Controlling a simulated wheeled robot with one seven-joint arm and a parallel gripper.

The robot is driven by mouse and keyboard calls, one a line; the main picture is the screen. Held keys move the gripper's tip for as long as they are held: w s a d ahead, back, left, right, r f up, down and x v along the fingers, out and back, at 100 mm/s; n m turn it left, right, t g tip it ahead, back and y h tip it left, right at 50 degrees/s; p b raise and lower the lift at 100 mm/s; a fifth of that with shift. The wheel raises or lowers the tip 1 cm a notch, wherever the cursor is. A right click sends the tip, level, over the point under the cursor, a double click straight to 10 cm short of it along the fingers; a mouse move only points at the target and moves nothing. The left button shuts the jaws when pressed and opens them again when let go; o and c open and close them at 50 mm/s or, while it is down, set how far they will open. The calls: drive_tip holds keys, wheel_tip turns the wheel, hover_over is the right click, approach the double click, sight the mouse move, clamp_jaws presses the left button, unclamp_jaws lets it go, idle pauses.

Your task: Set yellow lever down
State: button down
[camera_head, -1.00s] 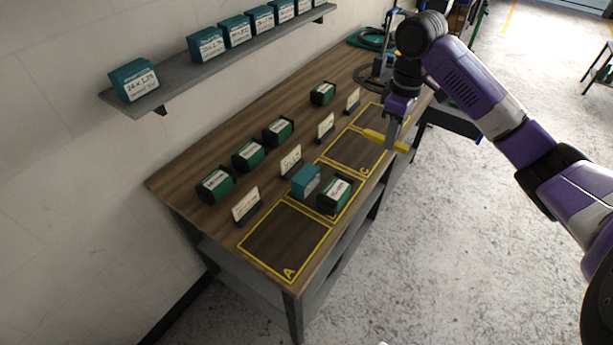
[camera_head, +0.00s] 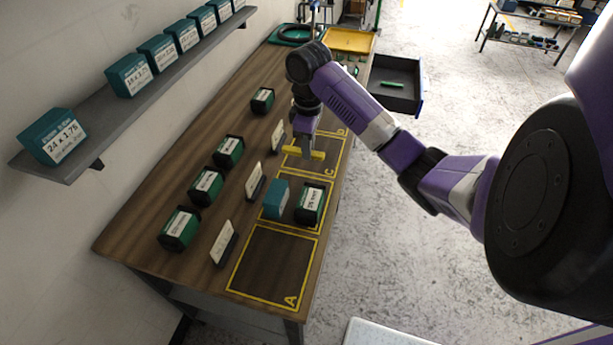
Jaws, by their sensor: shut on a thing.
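The yellow lever (camera_head: 316,154) is a short yellow bar held crosswise at the tip of my gripper (camera_head: 305,149). My gripper points down and is shut on the lever. The lever appears at or just above the yellow-outlined area marked C (camera_head: 311,172) on the wooden workbench (camera_head: 140,226). I cannot tell whether it touches the bench top. The fingertips are small and partly hidden by the lever.
A teal box (camera_head: 276,199) and a green-black box (camera_head: 310,204) stand just in front of area C. Area A (camera_head: 272,266) is empty. Card stands and several green boxes line the left. A shelf (camera_head: 120,107) with teal boxes runs along the wall.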

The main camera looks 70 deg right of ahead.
drive_tip(key=f, duration=0.3)
drive_tip(key=shift+a+f, duration=0.25)
drive_tip(key=shift+w+d+r, duration=0.1)
drive_tip(key=shift+w+d, duration=0.1)
drive_tip(key=shift+w, duration=0.1)
drive_tip(key=shift+w+f, duration=0.1)
drive_tip(key=shift+f, duration=0.1)
drive_tip(key=shift+s+a+f, duration=0.1)
drive_tip(key=shift+s+f, duration=0.1)
drive_tip(key=shift+f, duration=0.35)
drive_tip(key=shift+s+f, duration=0.15)
drive_tip(key=shift+f, duration=1.4)
drive_tip(key=shift+s+f, duration=0.1)
drive_tip(key=shift+f, duration=1.7)
drive_tip(key=shift+f, duration=0.1)
